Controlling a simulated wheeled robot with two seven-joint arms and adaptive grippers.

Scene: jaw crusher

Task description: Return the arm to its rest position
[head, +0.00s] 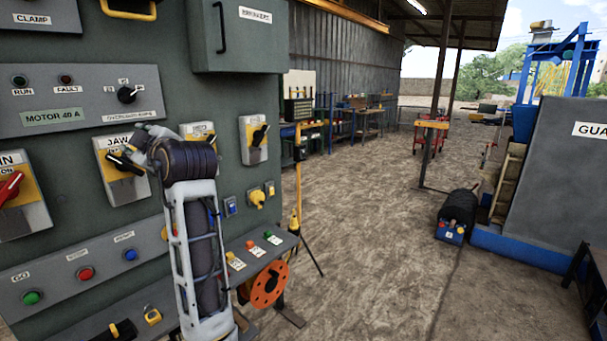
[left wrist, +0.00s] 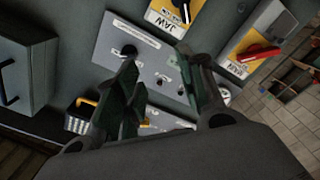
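My left arm rises in front of the green control cabinet (head: 235,105) in the head view. Its left gripper (head: 138,146) is near the JAW switch (head: 112,155) and partly hidden behind my wrist. In the left wrist view the left gripper (left wrist: 158,57) has its two fingers apart with nothing between them. They point at the grey MOTOR 40 A panel (head: 75,98), which also shows in the left wrist view (left wrist: 118,32). I cannot tell the exact gap to the panel. My right gripper is not in view.
The red-handled switch (head: 10,188) is at the left edge. A lower button panel (head: 58,279) and an orange reel (head: 269,284) are near my arm. A grey box (head: 222,35) juts out above. The dirt floor (head: 370,235) to the right is mostly clear.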

